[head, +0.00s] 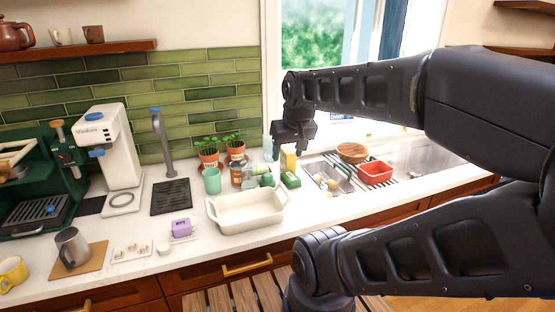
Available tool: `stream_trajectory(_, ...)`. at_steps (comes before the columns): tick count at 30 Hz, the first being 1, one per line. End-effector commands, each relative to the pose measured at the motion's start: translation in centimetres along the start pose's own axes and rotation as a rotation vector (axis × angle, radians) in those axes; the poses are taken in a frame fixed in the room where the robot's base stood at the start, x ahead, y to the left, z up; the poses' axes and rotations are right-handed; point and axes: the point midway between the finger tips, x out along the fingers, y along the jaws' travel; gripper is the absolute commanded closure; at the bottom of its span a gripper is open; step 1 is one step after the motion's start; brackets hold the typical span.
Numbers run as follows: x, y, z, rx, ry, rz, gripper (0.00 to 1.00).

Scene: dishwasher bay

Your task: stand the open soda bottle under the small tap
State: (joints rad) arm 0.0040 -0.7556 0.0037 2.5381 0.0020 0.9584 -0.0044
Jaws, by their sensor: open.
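The small tap (163,140) is a grey post with a blue top, standing behind a black drip mat (171,198) at the left. The mat is bare. I cannot pick out the open soda bottle for certain. A pale blue-green bottle shape (267,148) stands at the back near the window, left of my gripper. Small green items (264,180) behind the white dish are too small to make out. My gripper (293,150) is open and points down above a yellow item (290,161), well right of the tap. Its fingertips are hard to see.
A white baking dish (247,221) sits at the counter front. A green cup (212,180), amber jar (237,174) and potted plants (208,156) crowd behind it. A purple box (181,227) lies before the mat. A white machine (112,145) stands left. The sink (340,182) is right.

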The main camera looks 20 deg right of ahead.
Motion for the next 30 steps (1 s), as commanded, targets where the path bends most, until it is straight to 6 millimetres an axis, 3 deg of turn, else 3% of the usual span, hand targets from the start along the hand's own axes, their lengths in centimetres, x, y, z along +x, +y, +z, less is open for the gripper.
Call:
stream_trajectory(14, 0.4, -0.5, -0.9, 0.001, 0.019, -0.018, 0.46)
stream_trajectory(17, 1.4, -1.8, -2.9, 0.004, 0.068, -0.061, 0.46)
stream_trajectory(30, 7.3, -9.5, -16.6, 0.168, 0.444, -0.269, 0.46)
